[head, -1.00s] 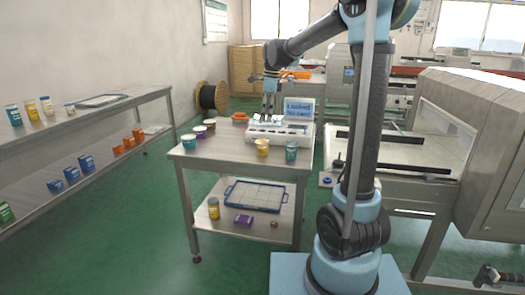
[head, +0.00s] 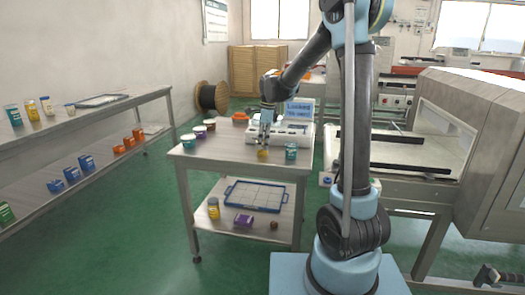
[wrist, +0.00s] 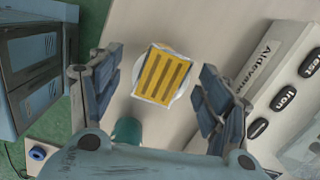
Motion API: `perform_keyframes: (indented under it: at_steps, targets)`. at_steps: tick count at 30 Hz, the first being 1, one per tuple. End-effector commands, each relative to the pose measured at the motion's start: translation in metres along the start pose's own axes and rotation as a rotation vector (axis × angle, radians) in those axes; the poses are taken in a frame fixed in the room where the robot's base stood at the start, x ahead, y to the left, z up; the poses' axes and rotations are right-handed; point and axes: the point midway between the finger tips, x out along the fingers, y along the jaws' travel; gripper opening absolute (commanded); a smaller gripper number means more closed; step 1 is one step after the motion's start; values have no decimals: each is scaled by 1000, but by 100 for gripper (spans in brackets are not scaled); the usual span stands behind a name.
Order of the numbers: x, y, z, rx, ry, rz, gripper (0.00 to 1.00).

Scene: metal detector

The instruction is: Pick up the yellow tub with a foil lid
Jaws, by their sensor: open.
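The yellow tub (head: 262,154) stands near the front edge of the table, partly hidden by my gripper (head: 265,141) just above it. In the wrist view, the tub's top (wrist: 162,76) shows a pale round rim with a yellow, dark-striped square on it. My gripper (wrist: 158,88) is open, with one finger on each side of the tub and visible gaps between. I cannot tell how far the fingertips are above the lid.
A teal tub (head: 291,151) stands close by on the right; it also shows in the wrist view (wrist: 127,132). A white labelled instrument (head: 290,131) lies behind. More tubs, including a teal one (head: 189,141), stand at the table's left.

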Motion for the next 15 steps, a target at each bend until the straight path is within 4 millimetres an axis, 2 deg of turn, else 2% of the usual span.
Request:
perform_keyframes:
  at_steps: [6, 15]
  targets:
    - [27, -2, 0, 0, 0, 0, 70]
    - [34, -1, -1, 0, 0, 0, 70]
